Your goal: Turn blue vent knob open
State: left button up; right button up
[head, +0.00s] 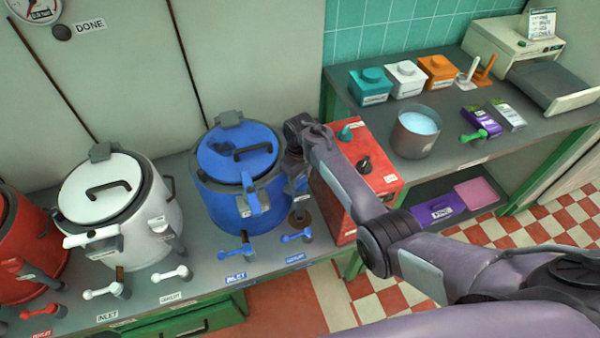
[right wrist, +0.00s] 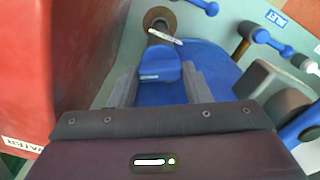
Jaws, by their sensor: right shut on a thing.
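The blue kettle (head: 239,165) stands on the grey counter with its lid on, right of the white kettle. My right gripper (head: 297,172) reaches down at the kettle's right side. In the right wrist view, its two grey fingers (right wrist: 158,82) are shut on the blue vent knob (right wrist: 160,64), a blue piece with a small label. The kettle's blue body shows behind the fingers. The knob is mostly hidden by my wrist in the head view, so its turn angle cannot be told. My left gripper is not in view.
A red box (head: 368,165) with knobs stands close right of my gripper. Blue inlet (head: 238,247) and outlet (head: 297,237) handles stick out in front of the kettle. The white kettle (head: 118,205) is to the left. A shelf with colored boxes is at the right.

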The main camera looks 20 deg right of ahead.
jog(key=n, duration=0.3)
jog(key=shift+p, duration=0.35)
jog(key=n, duration=0.3)
jog(key=shift+n, duration=0.3)
jog(key=n, duration=0.3)
jog(key=shift+n, duration=1.5)
jog(key=o, duration=1)
